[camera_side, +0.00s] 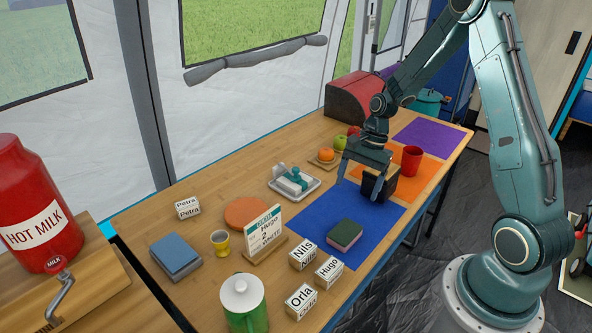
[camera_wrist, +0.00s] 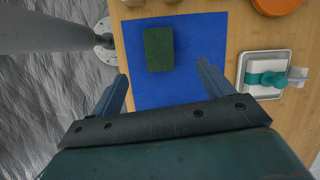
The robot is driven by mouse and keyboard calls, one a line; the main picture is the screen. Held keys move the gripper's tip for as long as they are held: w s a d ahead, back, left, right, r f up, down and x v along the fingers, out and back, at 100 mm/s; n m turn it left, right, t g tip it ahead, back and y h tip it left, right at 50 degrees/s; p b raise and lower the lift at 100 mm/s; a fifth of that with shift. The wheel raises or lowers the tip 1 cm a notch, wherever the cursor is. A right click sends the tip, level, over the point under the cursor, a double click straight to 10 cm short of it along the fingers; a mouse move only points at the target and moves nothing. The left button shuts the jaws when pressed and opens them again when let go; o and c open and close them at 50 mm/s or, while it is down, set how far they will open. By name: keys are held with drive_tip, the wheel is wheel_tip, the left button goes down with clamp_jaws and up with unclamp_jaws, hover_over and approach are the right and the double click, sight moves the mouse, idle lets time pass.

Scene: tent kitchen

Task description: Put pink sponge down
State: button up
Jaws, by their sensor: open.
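The pink sponge (camera_side: 345,235), with a dark green top layer and a pink lower layer, lies flat on the blue mat (camera_side: 308,218). In the wrist view its green top (camera_wrist: 159,49) faces me, on the blue mat (camera_wrist: 190,30). My gripper (camera_side: 359,188) is open above the far part of the blue mat. In the wrist view its two fingers are wide apart, with only mat between the tips (camera_wrist: 163,82). The sponge lies beyond the fingertips and is not touched by them.
A red cup (camera_side: 411,160) stands on the orange mat (camera_side: 408,188) near my gripper. A white dish (camera_side: 294,184) sits beside the blue mat. A menu stand (camera_side: 265,238) and name blocks (camera_side: 303,254) are near the sponge. A green-and-white jug (camera_side: 245,306) stands in front.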

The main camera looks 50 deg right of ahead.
drive_tip(key=s+a+r+n+t+h, duration=0.1)
drive_tip(key=s+a+r+n, duration=0.25)
drive_tip(key=r, duration=0.35)
drive_tip(key=s+a+r+n+t+h, duration=0.1)
drive_tip(key=s+a+r+n, duration=0.25)
drive_tip(key=r, duration=0.35)
drive_tip(key=s+a+r+n+t+h, duration=0.1)
drive_tip(key=s+a+r+n, duration=0.2)
drive_tip(key=r+n, duration=0.3)
drive_tip(key=s+a+r+n+t, duration=0.2)
drive_tip(key=s+r+n, duration=0.1)
drive_tip(key=s, duration=0.5)
drive_tip(key=shift+s+a+r+h, duration=0.15)
drive_tip(key=shift+r+h, duration=0.25)
drive_tip(key=shift+r, duration=0.1)
